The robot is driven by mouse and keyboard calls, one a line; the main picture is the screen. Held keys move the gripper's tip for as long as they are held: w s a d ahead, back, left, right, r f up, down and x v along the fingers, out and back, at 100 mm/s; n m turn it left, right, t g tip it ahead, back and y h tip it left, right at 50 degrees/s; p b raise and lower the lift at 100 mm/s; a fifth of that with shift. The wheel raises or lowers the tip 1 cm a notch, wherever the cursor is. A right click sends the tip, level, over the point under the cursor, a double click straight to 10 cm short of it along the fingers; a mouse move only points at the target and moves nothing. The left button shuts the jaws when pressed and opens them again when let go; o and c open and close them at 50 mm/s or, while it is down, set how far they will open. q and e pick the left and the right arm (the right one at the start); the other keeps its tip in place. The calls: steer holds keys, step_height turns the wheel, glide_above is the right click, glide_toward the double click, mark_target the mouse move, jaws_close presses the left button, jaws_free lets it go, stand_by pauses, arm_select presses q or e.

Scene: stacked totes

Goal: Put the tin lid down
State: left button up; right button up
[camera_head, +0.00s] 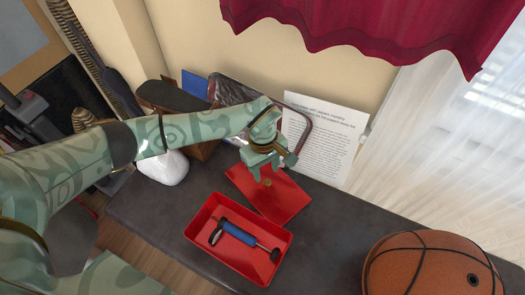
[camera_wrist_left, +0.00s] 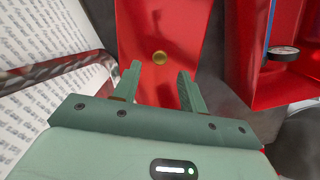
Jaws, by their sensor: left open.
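The tin lid (camera_head: 288,197) is a flat red plate with a small brass knob (camera_head: 267,183). It lies on the dark tabletop just behind the open red tin (camera_head: 200,226); I cannot tell whether their edges touch. In the left wrist view the lid (camera_wrist_left: 185,30) and knob (camera_wrist_left: 159,58) show just beyond my fingertips. My left gripper (camera_head: 264,173) is open above the lid, its fingers apart near the knob and holding nothing. The tin holds a blue-handled tool (camera_head: 239,234). My right gripper is not in view.
A basketball (camera_head: 430,268) sits at the right front. A printed sheet (camera_head: 325,140) leans against the wall, with a dark curved frame (camera_head: 305,130) close to my gripper. A white rounded object (camera_head: 168,169) stands at left. The tabletop right of the lid (camera_head: 345,225) is clear.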

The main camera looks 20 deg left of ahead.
arm_select(q)
step_height(320, 180, up, 7)
steer(key=p, duration=0.3)
steer(key=shift+w+a, duration=0.2)
steer(key=shift+a, duration=0.15)
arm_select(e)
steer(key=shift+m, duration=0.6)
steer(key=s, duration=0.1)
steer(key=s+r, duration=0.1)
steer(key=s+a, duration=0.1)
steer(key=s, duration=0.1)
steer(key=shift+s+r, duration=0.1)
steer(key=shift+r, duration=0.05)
